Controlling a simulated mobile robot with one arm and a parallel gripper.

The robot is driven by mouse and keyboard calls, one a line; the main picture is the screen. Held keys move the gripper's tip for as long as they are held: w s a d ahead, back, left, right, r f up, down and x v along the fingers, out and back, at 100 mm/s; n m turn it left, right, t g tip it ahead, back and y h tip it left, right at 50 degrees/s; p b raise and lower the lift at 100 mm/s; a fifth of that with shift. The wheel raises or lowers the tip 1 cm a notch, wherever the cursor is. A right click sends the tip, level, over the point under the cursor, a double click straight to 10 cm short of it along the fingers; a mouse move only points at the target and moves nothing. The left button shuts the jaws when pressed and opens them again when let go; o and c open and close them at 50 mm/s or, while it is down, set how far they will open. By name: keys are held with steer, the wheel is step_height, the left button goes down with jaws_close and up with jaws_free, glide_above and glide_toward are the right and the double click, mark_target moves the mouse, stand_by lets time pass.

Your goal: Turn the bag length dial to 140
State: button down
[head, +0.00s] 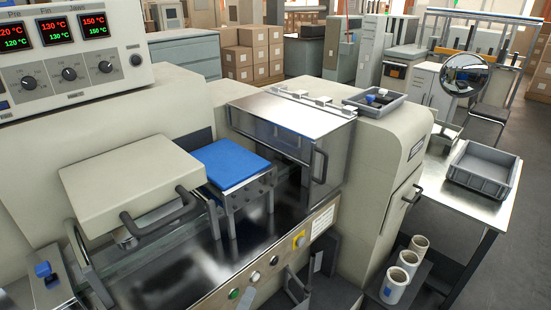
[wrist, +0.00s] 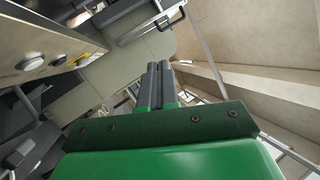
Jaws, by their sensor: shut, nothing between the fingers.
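I cannot make out a dial marked as bag length in either view. In the head view, three round dials (head: 69,73) with scales sit below red and green temperature readouts on the cream control panel (head: 120,85) at the top left. Their small lettering is not readable. In the wrist view, my gripper (wrist: 159,66) has its two dark fingers together, shut and empty, pointing away from the green gripper body. It touches nothing that I can see. My gripper does not show in the head view.
The machine's front strip carries a green button (head: 234,293), pale round controls (head: 255,276) and a yellow-backed button (head: 299,240). A handled cream cover (head: 125,180), a blue-topped stand (head: 231,162) and a clear guard (head: 290,140) rise above it. A grey tray (head: 484,170) stands right.

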steer(key=s+a+f+n+y, duration=0.5)
steer(key=a+f+n+y, duration=0.1)
steer(key=f+n+y, duration=0.25)
steer(key=s+a+f+n+y, duration=0.6)
steer(key=f+n+y, duration=0.2)
steer(key=n+y, duration=0.15)
steer(key=w+a, duration=0.4)
steer(key=w, duration=0.1)
steer(key=shift+a+g, duration=0.3)
steer(key=shift+a, duration=0.05)
steer(key=shift+w+d+f, duration=0.1)
steer(key=shift+w+f, duration=0.05)
steer(key=shift+f, duration=0.3)
steer(key=shift+w+d+f, duration=0.1)
steer(key=shift+w+f, duration=0.05)
steer(key=shift+f, duration=0.3)
steer(key=shift+w+d+f, duration=0.25)
steer(key=shift+d+f, duration=0.05)
steer(key=shift+f, duration=0.05)
stand_by(0.9)
